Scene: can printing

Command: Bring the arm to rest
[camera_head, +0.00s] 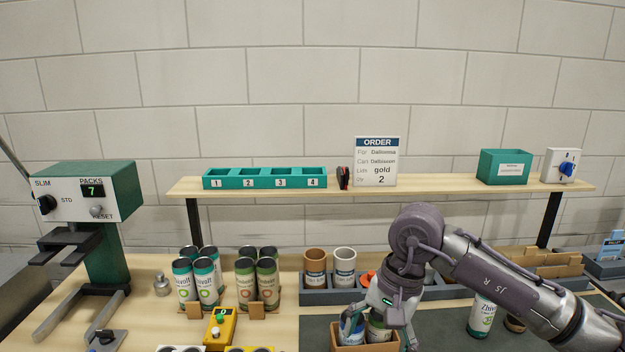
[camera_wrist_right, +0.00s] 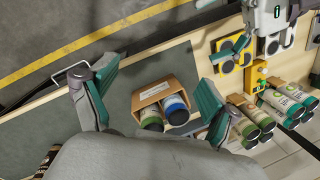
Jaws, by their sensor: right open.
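My right arm reaches in from the right in the head view. Its gripper (camera_head: 380,326) is over a small cardboard box (camera_head: 362,348) at the front edge of the picture. In the right wrist view my right gripper (camera_wrist_right: 156,100) is open, with its teal fingers spread wide. The cardboard box (camera_wrist_right: 152,92) shows between and beyond them, holding two cans, one with a blue top (camera_wrist_right: 175,108) and one with a green rim (camera_wrist_right: 151,120). The fingers hold nothing that I can see. Part of my left gripper (camera_wrist_right: 252,42) shows at the upper right of the wrist view; its jaw opening is unclear.
A shelf (camera_head: 450,187) with a teal tray (camera_head: 265,180) and an order sign (camera_head: 377,160) spans the back. A green sealing machine (camera_head: 95,215) stands left. Several cans (camera_head: 205,280) and a yellow device (camera_head: 220,328) stand left of the box. A grey rack (camera_head: 335,297) lies behind it.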

